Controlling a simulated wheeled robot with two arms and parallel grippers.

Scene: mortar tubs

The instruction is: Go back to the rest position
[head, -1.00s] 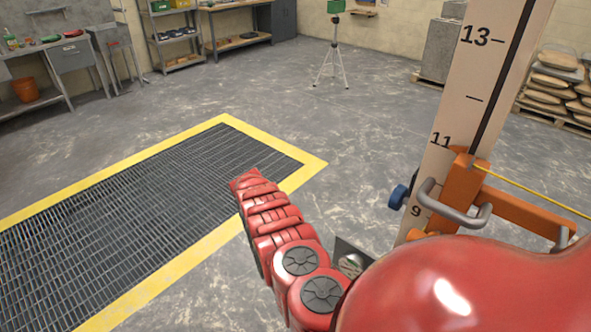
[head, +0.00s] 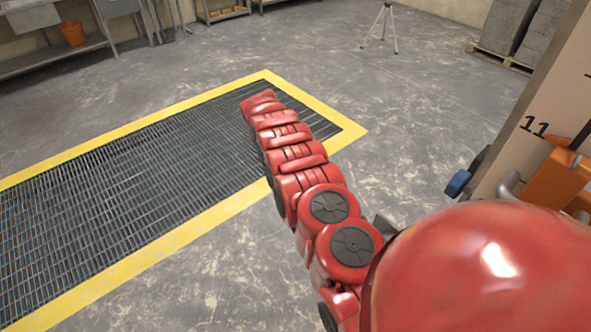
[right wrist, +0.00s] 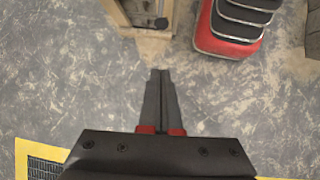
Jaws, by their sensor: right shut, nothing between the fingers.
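My right gripper (right wrist: 160,78) shows in the right wrist view, its two dark fingers together with nothing between them. It is over bare concrete floor, and the fingertips point towards a tan wooden piece at the top edge. A red jointed arm of mine (head: 300,165) reaches across the head view from the lower right, its far end over the floor grating. No gripper fingers can be seen in the head view. My left gripper is not in view.
A dark floor grating (head: 110,190) with a yellow border lies at the left. A tall numbered board (head: 520,140) with an orange bracket (head: 555,178) stands close on the right. A tripod (head: 384,28) and a workbench (head: 50,55) are farther back. Open floor lies between.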

